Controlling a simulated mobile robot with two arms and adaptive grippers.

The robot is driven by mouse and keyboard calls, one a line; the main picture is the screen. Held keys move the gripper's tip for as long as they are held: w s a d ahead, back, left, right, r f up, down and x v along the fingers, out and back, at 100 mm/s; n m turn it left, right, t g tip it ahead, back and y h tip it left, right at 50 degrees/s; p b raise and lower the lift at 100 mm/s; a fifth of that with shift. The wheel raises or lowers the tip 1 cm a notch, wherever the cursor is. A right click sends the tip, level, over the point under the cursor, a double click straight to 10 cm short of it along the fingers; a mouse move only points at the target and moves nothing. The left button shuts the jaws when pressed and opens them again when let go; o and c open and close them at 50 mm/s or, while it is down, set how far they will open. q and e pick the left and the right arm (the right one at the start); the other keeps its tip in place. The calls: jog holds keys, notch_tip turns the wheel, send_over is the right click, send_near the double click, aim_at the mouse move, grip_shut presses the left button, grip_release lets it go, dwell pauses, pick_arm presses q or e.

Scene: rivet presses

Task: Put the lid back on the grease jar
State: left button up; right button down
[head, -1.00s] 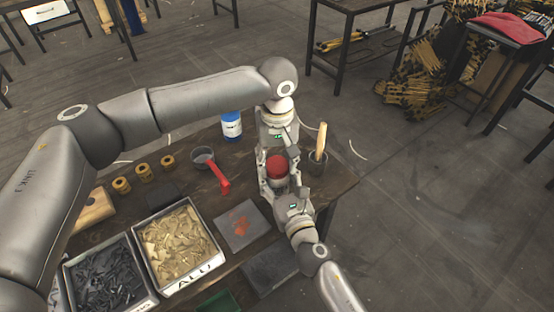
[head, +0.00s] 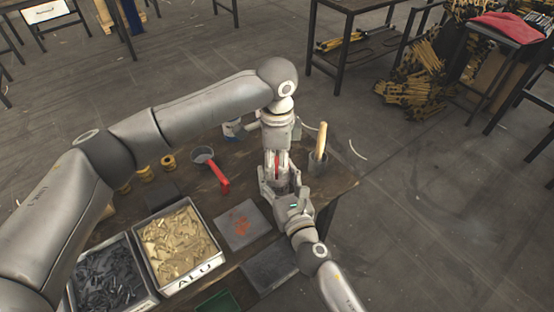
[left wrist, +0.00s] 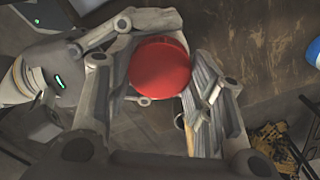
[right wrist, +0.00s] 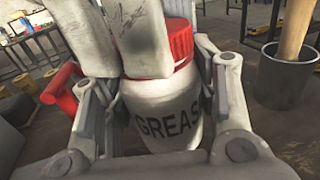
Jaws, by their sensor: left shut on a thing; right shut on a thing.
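The white grease jar (right wrist: 165,112) stands upright between the fingers of my right gripper (head: 283,196), which is shut on it. In the right wrist view the red lid (right wrist: 182,42) sits level on top of the jar with no clear gap. Whether its thread is tight cannot be told. My left gripper (head: 277,172) comes down from above and is shut on the lid, whose round red top (left wrist: 160,68) lies between its fingers in the left wrist view. In the head view the grippers hide most of the jar and lid.
A pot with a wooden handle (head: 318,163) stands close to the right of the grippers. A grey cup with a red-handled tool (head: 219,174) and a blue-and-white bottle (head: 232,130) are to the left. Bins of parts (head: 182,277) and a grey plate (head: 240,229) lie nearer.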

pick_arm(q)
jog(key=m, duration=0.3)
jog(key=shift+m, duration=0.3)
jog(key=o, duration=1.2)
notch_tip(320, 180, up, 12)
pick_arm(e)
jog(key=shift+c, duration=2.4)
grip_release()
